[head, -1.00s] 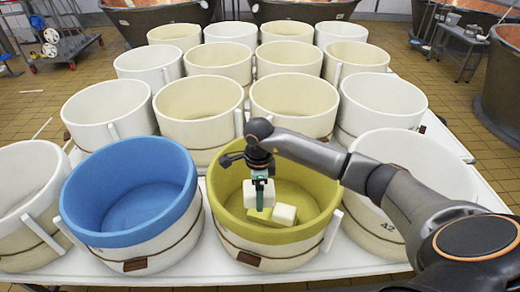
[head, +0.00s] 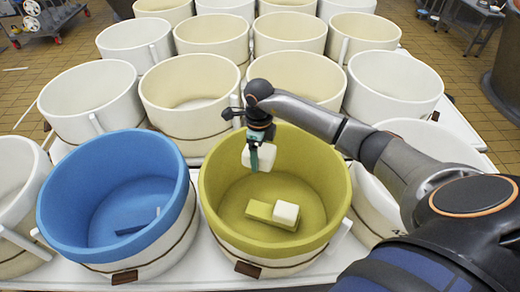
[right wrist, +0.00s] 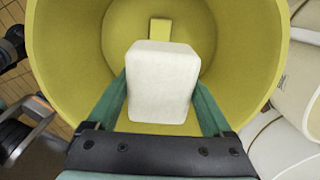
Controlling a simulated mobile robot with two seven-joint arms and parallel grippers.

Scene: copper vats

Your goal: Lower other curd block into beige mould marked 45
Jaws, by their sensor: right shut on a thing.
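My right gripper (head: 258,158) is shut on a white curd block (head: 267,157), which it holds up inside the upper part of the yellow-lined mould (head: 330,205), clear of the floor. The held curd block (right wrist: 163,85) fills the middle of the right wrist view, between the two green fingers. Another white curd block (head: 286,212) is down in the yellow mould, at the right end of a yellow bar (head: 259,210). Several beige moulds stand behind, one of them (head: 158,98) directly behind the yellow and blue ones. My left gripper is out of view.
A blue-lined mould (head: 60,205) with a blue bar (head: 136,222) in it stands left of the yellow one. White moulds (head: 420,95) stand at the right and left. The moulds crowd the white table (head: 468,148), leaving narrow gaps.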

